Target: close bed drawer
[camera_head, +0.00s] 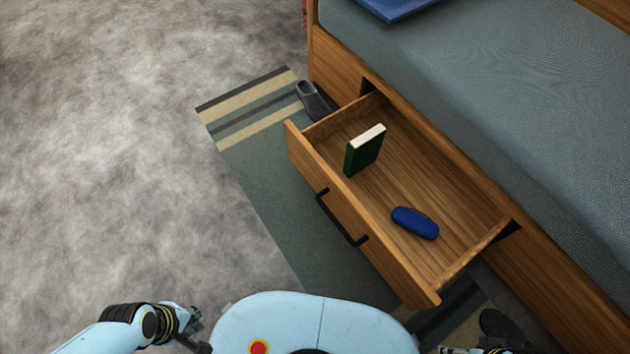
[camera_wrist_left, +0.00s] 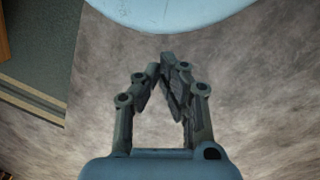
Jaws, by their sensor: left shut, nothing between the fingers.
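The wooden bed drawer (camera_head: 465,262) is pulled well out from under the bed (camera_head: 560,255). Its front panel carries a black bar handle (camera_head: 342,218). Inside the drawer a green book (camera_head: 362,152) stands upright and a blue oval case (camera_head: 415,223) lies on the bottom. My left gripper (camera_head: 195,318) is low at the left in the head view, apart from the drawer. In the left wrist view the left gripper (camera_wrist_left: 168,75) is shut and empty above the carpet. At the bottom right of the head view, part of my right arm shows; its fingers cannot be made out.
A striped rug (camera_head: 255,180) lies under and beside the drawer. A dark slipper (camera_head: 313,98) rests by the drawer's far side, and another dark shoe (camera_head: 498,325) is at the near side. Grey carpet (camera_head: 110,170) to the left is clear.

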